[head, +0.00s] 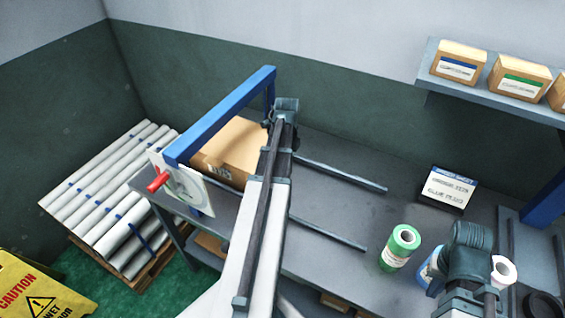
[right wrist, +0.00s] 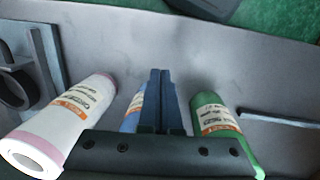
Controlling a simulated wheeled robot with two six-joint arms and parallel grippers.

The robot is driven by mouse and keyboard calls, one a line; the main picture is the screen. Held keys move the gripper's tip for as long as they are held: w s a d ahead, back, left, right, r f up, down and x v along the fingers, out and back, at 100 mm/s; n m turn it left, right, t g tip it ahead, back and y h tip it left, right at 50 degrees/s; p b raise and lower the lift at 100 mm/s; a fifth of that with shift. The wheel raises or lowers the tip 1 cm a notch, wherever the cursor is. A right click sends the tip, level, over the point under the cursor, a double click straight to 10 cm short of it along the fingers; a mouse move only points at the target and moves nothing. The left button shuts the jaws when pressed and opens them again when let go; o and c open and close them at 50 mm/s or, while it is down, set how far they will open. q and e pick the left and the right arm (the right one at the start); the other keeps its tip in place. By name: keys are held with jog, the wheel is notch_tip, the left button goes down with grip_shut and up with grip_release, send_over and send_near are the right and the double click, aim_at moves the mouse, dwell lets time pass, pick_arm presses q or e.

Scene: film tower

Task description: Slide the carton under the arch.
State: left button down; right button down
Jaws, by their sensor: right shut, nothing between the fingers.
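The brown carton (head: 232,147) sits at the left end of the grey table in the head view. The blue arch (head: 225,112) stands there, its top beam crossing in front of the carton's left part. I cannot tell how far under it the carton lies. My left arm crosses in front of the carton's right side; its gripper's fingers do not show. My right gripper (right wrist: 160,100) is shut and empty in the right wrist view, in front of a blue-labelled roll (right wrist: 132,108), between a white roll (right wrist: 75,115) and a green roll (right wrist: 215,125).
Two dark rails (head: 340,175) run along the table right of the carton. A red handle (head: 157,181) sticks out by the arch. A label sign (head: 449,189) stands at the back. A shelf (head: 490,88) holds small boxes. White tubes (head: 110,200) lie on a pallet at left.

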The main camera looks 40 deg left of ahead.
notch_tip(320, 180, up, 6)
jog(key=p, duration=0.5)
jog(key=shift+r, duration=0.25)
